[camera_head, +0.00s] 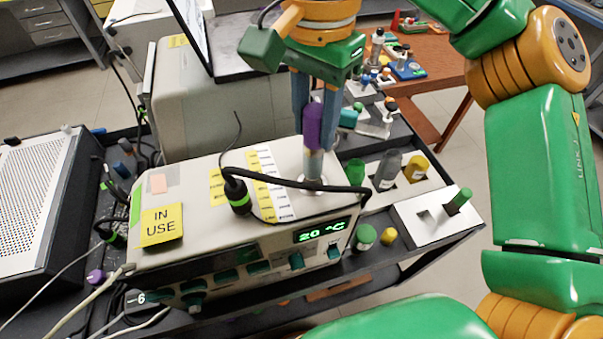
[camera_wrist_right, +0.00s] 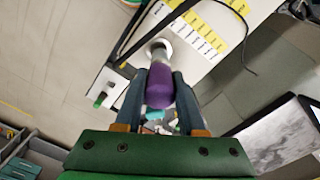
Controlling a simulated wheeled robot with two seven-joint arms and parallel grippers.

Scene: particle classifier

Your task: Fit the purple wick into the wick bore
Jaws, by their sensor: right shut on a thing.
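The purple wick (camera_head: 313,126) is upright between the blue-grey fingers of my right gripper (camera_head: 314,118), over the top of the beige instrument (camera_head: 185,200). My right gripper is shut on its purple part, which also shows in the right wrist view (camera_wrist_right: 160,86). A grey stem (camera_head: 313,162) runs down below the purple part. It meets a pale round collar (camera_head: 312,184) on the instrument's top, which appears to be the wick bore. The collar also shows in the right wrist view (camera_wrist_right: 160,45). I cannot tell how deep the stem sits. My left gripper is out of view.
Pale blocks with coloured vials, including a green-capped one (camera_head: 459,200), stand to the right. A grey box (camera_head: 215,100) stands behind.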

